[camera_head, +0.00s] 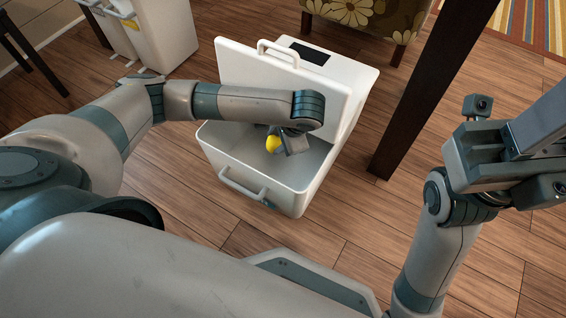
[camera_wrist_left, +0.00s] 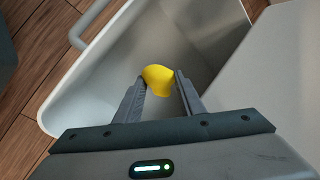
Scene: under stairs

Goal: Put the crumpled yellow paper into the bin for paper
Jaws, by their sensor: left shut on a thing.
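The crumpled yellow paper (camera_head: 273,143) is held at the tips of my left gripper (camera_head: 284,141), over the open white bin (camera_head: 222,161). In the left wrist view the paper (camera_wrist_left: 158,80) sits between the two finger ends of my left gripper (camera_wrist_left: 160,88), with the bin's pale inner wall (camera_wrist_left: 100,75) around and below it. My left forearm crosses above the bin and hides part of its inside. My right gripper (camera_head: 492,150) is at the right, away from the bin and empty as far as I see; its fingers do not show clearly.
The bin's lid (camera_head: 290,85) stands raised at its back, with a handle on it. Another white bin (camera_head: 165,35) stands at the upper left. A dark post (camera_head: 425,90) rises just right of the open bin. A flowered chair (camera_head: 368,12) is behind. Wooden floor lies in front.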

